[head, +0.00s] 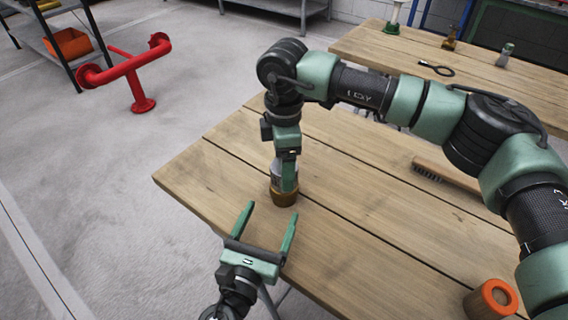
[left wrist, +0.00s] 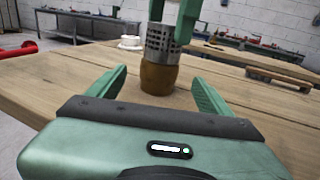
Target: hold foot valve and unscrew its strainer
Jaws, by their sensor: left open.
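The foot valve stands upright on the wooden table (head: 222,176), with its brown-bronze body (head: 284,197) at the bottom and its grey perforated strainer (head: 276,180) on top. In the left wrist view, the body (left wrist: 158,78) and the strainer (left wrist: 160,45) are straight ahead. My right gripper (head: 287,176) points down from above, its fingers on the strainer and hiding part of it. My left gripper (head: 270,211) is open and empty at the table's near edge. Its fingers point at the valve body, which is a short way beyond the tips.
A brush (head: 445,175) and an orange-rimmed cylinder (head: 492,299) lie on the right of the table. A second wooden table (head: 400,55) behind holds small items. A red pipe stand (head: 135,70) is on the floor at left.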

